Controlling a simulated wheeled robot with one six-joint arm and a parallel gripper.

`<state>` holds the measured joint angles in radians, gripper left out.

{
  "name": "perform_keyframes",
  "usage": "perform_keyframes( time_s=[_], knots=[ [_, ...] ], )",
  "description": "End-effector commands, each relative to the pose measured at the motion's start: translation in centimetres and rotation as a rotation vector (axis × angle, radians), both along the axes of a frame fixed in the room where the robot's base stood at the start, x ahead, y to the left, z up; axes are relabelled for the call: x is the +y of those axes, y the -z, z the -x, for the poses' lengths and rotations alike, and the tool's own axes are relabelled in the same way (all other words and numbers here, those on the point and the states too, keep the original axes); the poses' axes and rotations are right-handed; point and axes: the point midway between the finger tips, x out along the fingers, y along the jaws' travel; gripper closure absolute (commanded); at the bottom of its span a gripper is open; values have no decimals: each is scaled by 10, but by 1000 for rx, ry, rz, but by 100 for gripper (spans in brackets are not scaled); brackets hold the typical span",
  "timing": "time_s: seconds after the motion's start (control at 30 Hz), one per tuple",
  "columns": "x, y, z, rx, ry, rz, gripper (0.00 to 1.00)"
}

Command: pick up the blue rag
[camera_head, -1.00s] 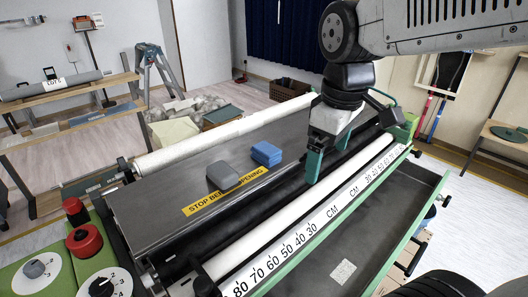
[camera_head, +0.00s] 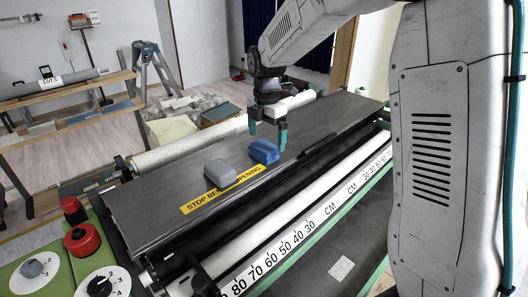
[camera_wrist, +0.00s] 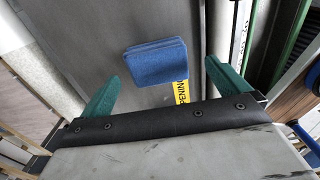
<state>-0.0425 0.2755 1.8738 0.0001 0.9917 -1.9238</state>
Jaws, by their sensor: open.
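The blue rag (camera_head: 264,152) is a small folded block lying on the dark metal top of the paster machine (camera_head: 330,126). A grey block (camera_head: 221,173) lies just left of it. My gripper (camera_head: 267,138) has green fingers pointing down and is open, above and just behind the rag in the head view. In the wrist view the rag (camera_wrist: 155,61) lies ahead of and between the spread fingers of my gripper (camera_wrist: 158,85), nearer the middle than either finger. Nothing is between the fingers' grip; the rag appears untouched.
A yellow warning strip (camera_head: 225,189) runs along the top near the rag. White rollers (camera_head: 190,147) flank the machine top. Red and dark knobs (camera_head: 82,240) stand at the left end. The right part of the metal top is clear.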

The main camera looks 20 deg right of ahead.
Motion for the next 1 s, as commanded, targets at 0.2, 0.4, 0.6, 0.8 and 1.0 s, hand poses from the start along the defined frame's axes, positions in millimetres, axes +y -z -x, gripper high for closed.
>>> perform_keyframes(
  time_s=[0.2, 0.4, 0.6, 0.8, 1.0],
  knots=[
    [7, 32, -3, 3, 2, 0, 0],
    [6, 50, -3, 2, 3, 0, 0],
    [6, 50, -3, 0, 3, 0, 0],
    [6, 50, -3, 0, 3, 0, 45],
    [6, 50, -3, 0, 3, 0, 46]
  ],
)
